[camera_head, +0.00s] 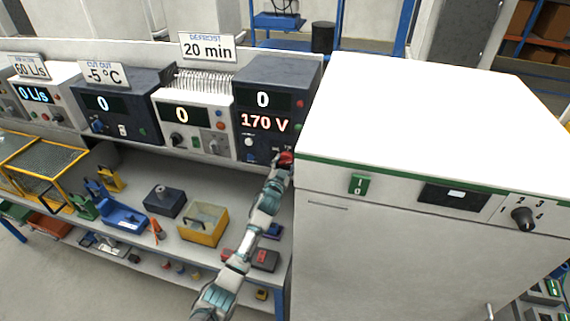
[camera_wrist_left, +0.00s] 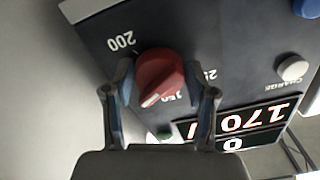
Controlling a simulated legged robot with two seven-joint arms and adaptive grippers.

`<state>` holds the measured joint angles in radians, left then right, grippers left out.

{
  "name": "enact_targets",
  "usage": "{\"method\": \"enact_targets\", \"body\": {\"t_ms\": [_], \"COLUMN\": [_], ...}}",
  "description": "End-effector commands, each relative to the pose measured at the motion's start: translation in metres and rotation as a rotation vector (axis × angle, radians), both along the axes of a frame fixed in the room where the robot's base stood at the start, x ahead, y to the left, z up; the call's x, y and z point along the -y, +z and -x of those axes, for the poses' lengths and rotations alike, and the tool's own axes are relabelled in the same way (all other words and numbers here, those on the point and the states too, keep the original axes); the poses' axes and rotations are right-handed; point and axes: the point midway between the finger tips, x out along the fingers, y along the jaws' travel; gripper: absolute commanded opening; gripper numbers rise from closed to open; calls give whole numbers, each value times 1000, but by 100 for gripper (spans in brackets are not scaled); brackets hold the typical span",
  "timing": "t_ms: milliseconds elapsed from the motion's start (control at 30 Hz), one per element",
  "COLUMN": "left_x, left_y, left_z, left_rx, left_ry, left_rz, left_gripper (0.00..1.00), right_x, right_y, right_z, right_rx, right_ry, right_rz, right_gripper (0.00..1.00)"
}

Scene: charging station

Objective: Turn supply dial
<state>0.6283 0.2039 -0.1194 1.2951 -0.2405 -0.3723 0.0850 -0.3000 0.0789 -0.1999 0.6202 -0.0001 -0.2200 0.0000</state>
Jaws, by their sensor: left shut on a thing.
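The supply dial is a red round knob (camera_wrist_left: 160,77) on a dark panel, seen upside down in the left wrist view. In the head view my left gripper (camera_head: 283,165) reaches the lower right corner of the dark supply unit (camera_head: 275,90), covering most of the red dial (camera_head: 287,157). The unit's display (camera_head: 264,122) reads 170 V, with 0 above it. My right gripper is not in view.
A white cabinet (camera_head: 420,110) with a green stripe stands close to the right of the dial. Other units with displays line the shelf to the left. Below, a shelf holds a yellow bin (camera_head: 202,224) and tools. A white CHARGE button (camera_wrist_left: 292,68) sits near the dial.

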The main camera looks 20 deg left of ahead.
Motion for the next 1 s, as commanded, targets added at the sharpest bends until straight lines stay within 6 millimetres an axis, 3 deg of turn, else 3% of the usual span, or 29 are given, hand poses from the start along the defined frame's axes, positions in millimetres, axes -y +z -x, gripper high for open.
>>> {"method": "enact_targets", "body": {"t_ms": [233, 267, 367, 767, 1000], "left_x": [0, 0, 0, 1, 5], "left_y": [-1, -1, -1, -1, -2], "left_z": [0, 0, 0, 5, 44], "left_rx": [-2, -2, -2, 0, 0], "left_ry": [0, 0, 0, -1, -1], "left_rz": [0, 0, 1, 1, 1], "left_gripper": [22, 59, 82, 82, 82], "right_x": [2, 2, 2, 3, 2], "right_y": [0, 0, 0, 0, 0], "right_z": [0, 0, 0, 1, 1], "right_rx": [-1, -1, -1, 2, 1], "right_ry": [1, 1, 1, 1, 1], "right_rz": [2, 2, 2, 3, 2], "right_gripper": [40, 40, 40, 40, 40]}}
